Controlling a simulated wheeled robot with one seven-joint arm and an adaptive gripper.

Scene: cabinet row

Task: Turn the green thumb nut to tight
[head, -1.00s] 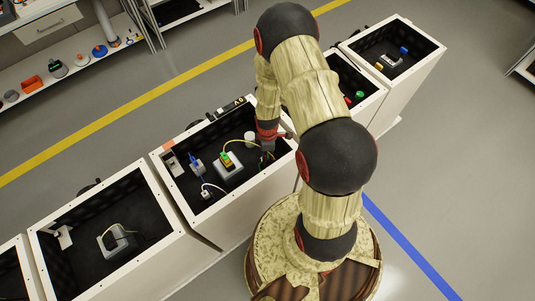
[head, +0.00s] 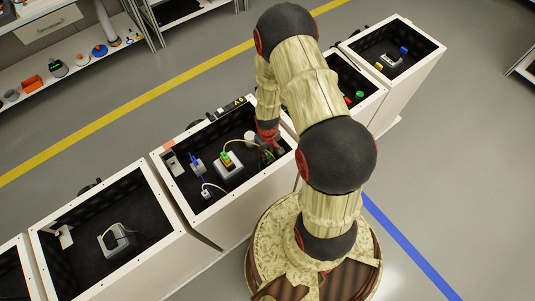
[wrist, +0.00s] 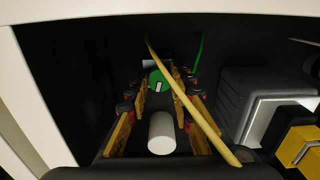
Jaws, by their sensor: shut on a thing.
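The green thumb nut (wrist: 155,76) is at the far end of my fingers in the wrist view, with a short white mark on its face. My gripper (wrist: 161,88) is shut on it, one finger at its left side and one at its right. In the head view my gripper (head: 268,148) reaches down into the open middle cabinet (head: 212,207), near its right end. The nut cannot be made out clearly there. No marking for tight can be read.
A white cylinder (wrist: 161,133) stands between my fingers, nearer the camera. A yellow cable (wrist: 192,98) crosses over the right fingers. A grey block (wrist: 265,95) and a yellow-black part (wrist: 298,145) sit to the right. The cabinet's pale rim (wrist: 32,100) is close on the left.

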